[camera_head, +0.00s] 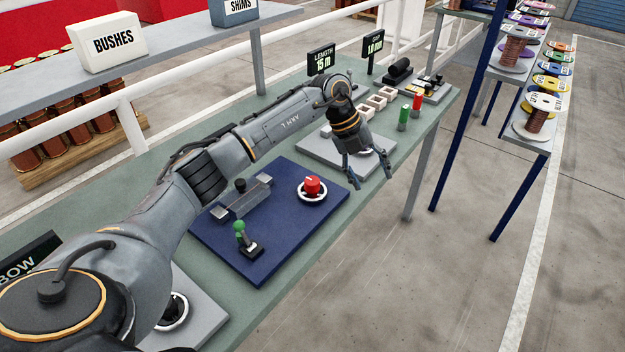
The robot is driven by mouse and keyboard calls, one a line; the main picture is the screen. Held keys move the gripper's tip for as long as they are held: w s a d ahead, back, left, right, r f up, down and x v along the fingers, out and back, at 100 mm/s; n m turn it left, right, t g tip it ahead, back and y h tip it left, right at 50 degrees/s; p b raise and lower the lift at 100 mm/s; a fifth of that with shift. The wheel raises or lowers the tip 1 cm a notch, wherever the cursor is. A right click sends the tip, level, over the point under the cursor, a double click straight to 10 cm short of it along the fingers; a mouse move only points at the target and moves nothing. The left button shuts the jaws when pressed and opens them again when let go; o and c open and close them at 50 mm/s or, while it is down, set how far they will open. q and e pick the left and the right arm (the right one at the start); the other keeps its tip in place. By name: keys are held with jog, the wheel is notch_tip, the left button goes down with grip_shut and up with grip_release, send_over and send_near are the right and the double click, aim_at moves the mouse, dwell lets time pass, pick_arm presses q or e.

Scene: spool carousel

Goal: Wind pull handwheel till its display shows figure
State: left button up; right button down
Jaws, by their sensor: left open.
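My left gripper (371,178) is open, fingers pointing down, at the front edge of the grey plate (318,150). Part of a round, ring-like control shows behind its fingers; I cannot tell whether they touch it. A black display (321,61) reading "LENGTH 15 m" stands behind that plate. A smaller display (374,45) beside it seems to read 1.0 mm. Another white-ringed wheel (174,313) is on a grey plate at lower left, partly hidden by my arm. A sign ending in "BOW" (30,257) stands near it. No label reading "pull" shows. My right gripper is out of view.
A blue panel (262,262) holds a red knob (312,186) in a white ring, a green-topped lever (241,231) and a slider. Red (417,102) and green (403,116) cylinders stand right of the gripper. Spool racks (536,128) are at right. Floor in front is clear.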

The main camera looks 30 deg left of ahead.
aim_at(312, 180)
pick_arm(q)
jog(key=s+a+r+n+g+y, duration=0.1)
jog(key=a+r+y, duration=0.2)
jog(key=a, duration=0.4)
jog(key=s+a+r+n+y, duration=0.2)
jog(key=a+r, duration=0.1)
jog(key=a, duration=0.4)
jog(key=shift+g, duration=0.3)
jog(key=f+p, duration=0.1)
jog(key=f, duration=0.5)
jog(key=f+p, duration=0.2)
jog(key=f, duration=0.4)
jog(key=shift+w+a, duration=0.1)
jog(key=shift+w, duration=0.1)
jog(key=shift+f+p, duration=0.35)
jog(key=shift+f, duration=0.25)
jog(key=c, duration=1.2)
